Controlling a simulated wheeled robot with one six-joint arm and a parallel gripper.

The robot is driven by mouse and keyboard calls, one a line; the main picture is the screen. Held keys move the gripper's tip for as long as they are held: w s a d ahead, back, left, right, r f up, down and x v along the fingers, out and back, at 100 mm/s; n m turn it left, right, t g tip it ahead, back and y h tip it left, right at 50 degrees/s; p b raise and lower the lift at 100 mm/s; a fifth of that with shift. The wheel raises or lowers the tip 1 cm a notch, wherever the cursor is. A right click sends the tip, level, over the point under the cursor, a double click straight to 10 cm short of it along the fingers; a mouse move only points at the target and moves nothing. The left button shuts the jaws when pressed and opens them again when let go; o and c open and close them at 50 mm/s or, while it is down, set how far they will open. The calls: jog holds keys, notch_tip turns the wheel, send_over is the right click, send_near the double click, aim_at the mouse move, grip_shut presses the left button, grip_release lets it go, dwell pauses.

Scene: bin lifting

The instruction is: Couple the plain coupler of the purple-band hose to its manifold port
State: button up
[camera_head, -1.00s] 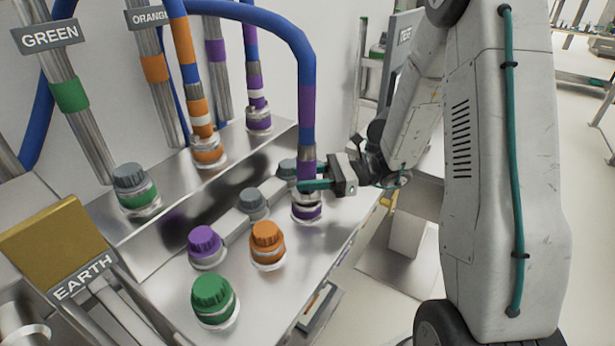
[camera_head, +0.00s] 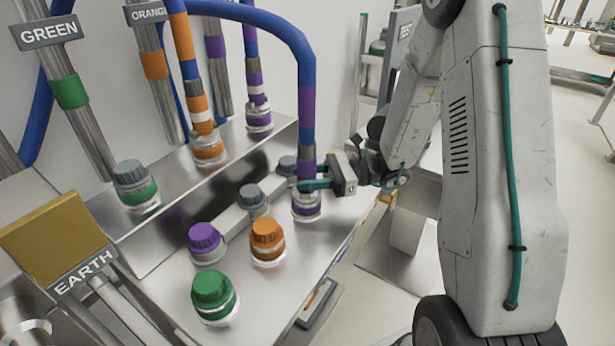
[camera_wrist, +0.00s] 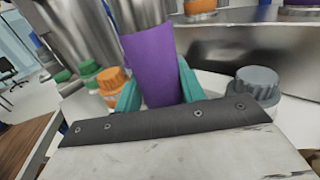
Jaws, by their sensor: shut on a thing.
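The purple-band hose (camera_head: 307,135) is blue with plain purple bands and hangs upright over the front right of the manifold. My gripper (camera_head: 309,185) is shut on its lower purple part, which also shows between the teal fingers in the wrist view (camera_wrist: 150,68). Directly below the fingers is the purple-ringed manifold port (camera_head: 306,208). The hose end is in line with this port and appears to meet it. The fingers partly cover the joint, so I cannot tell whether it is fully seated.
Purple (camera_head: 205,240), orange (camera_head: 267,239) and green (camera_head: 212,292) caps stand close by on the metal manifold. Grey caps (camera_head: 253,199) stand behind them. Another hose with purple and white bands (camera_head: 256,80) and an orange-banded hose (camera_head: 197,100) rise from the back ledge.

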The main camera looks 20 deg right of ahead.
jog(key=o, duration=1.3)
jog(key=shift+c, duration=0.2)
jog(key=v, duration=0.7)
jog(key=shift+d, duration=0.4)
jog(key=shift+f, duration=0.1)
jog(key=s+n+g, duration=0.1)
jog(key=s+a+f+n+g+h, duration=0.1)
jog(key=s, duration=0.1)
jog(key=s+n+g, duration=0.1)
jog(key=s, duration=0.1)
jog(key=shift+a+f+g+h, duration=0.2)
jog(key=shift+f+g+h, duration=0.1)
jog(key=shift+f, duration=0.05)
jog(key=s+a+r+n+h, duration=0.3)
jog(key=s+r+n+h, duration=1.2)
jog(key=s+n, duration=0.2)
jog(key=shift+s+r+n+h, duration=0.2)
jog(key=shift+s+n+h, duration=0.2)
jog(key=shift+s, duration=0.7)
